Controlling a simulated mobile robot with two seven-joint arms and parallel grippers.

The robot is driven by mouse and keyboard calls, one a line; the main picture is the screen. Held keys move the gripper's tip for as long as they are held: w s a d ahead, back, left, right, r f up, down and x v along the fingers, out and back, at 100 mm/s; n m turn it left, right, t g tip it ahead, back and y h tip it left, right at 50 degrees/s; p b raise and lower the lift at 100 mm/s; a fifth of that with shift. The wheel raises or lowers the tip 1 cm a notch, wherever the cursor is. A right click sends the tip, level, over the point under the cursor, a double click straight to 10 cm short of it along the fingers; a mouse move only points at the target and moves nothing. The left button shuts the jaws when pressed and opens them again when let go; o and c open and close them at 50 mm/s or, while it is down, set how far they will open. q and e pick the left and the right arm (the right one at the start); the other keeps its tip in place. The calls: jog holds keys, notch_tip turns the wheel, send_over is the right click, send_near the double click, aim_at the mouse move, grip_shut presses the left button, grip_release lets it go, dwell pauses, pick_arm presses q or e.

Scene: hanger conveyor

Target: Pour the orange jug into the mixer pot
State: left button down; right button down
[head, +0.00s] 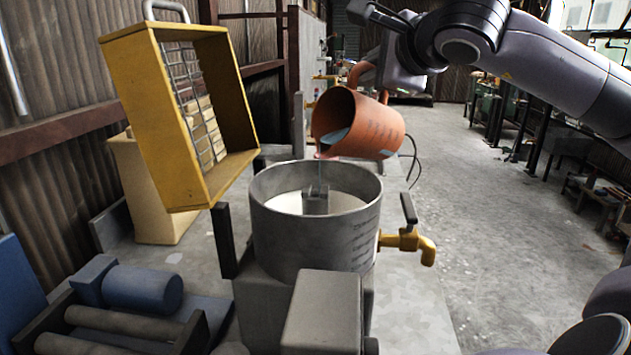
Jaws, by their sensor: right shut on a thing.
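The orange jug (378,128) is tipped on its side above the mixer pot, its mouth facing left and a little down. Grey-blue content shows inside its mouth, and its lower lip is over the pot's opening. I cannot make out a clear stream. The grey mixer pot (318,240) is upright and open, with a pale white surface inside and a grey block on a shaft at its middle. My right gripper (367,76) is shut on the jug's handle, at the jug's upper back side; its fingertips are partly hidden. My left gripper is out of view.
A yellow tilted frame with a wire grid (158,120) stands left of the pot. A yellow tap (405,240) sticks out at the pot's right. A blue motor and rollers (140,288) lie at lower left. Open floor (480,220) lies to the right.

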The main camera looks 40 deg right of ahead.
aim_at(357, 81)
jog(key=shift+a, duration=0.1)
jog(key=shift+a+f+n+h, duration=0.1)
jog(key=shift+a+n+h, duration=0.2)
jog(key=shift+a+n, duration=0.15)
jog(key=shift+a, duration=0.1)
dwell(0.5)
jog(key=shift+w+a+f+n+h, duration=0.1)
jog(key=shift+a+f+n+h, duration=0.15)
jog(key=shift+a+n, duration=0.25)
jog(key=shift+a+b, duration=0.1)
jog(key=shift+b, duration=0.25)
dwell(0.3)
jog(key=shift+a+f+n+t+h+b, duration=0.25)
jog(key=shift+a+f+t+b, duration=0.05)
jog(key=shift+a+b, duration=0.1)
jog(key=shift+w+a, duration=0.1)
jog(key=shift+a, duration=0.05)
jog(key=shift+a+f, duration=0.1)
dwell(0.6)
